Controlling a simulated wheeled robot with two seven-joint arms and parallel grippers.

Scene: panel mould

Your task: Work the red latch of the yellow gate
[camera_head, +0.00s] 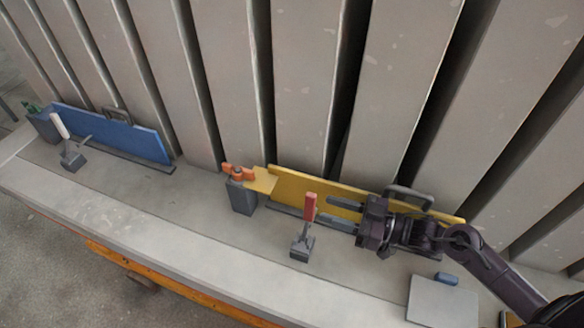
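The yellow gate (294,188) stands on the ledge at centre right, with a dark handle (408,195) on its top edge. The red latch (310,206) is an upright red-handled lever on a grey base (302,247), in front of the gate. My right gripper (324,210) comes in from the right, its two fingers apart and pointing left at the red handle. The fingertips are close to the handle; I cannot tell whether they touch it. The gripper hides part of the gate. My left gripper is not in view.
An orange clamp piece (238,171) sits on a grey post (242,197) at the gate's left end. A blue gate (120,134) with a white-handled lever (60,126) stands at the far left. A grey plate (440,302) lies at front right. Tall panels rise behind.

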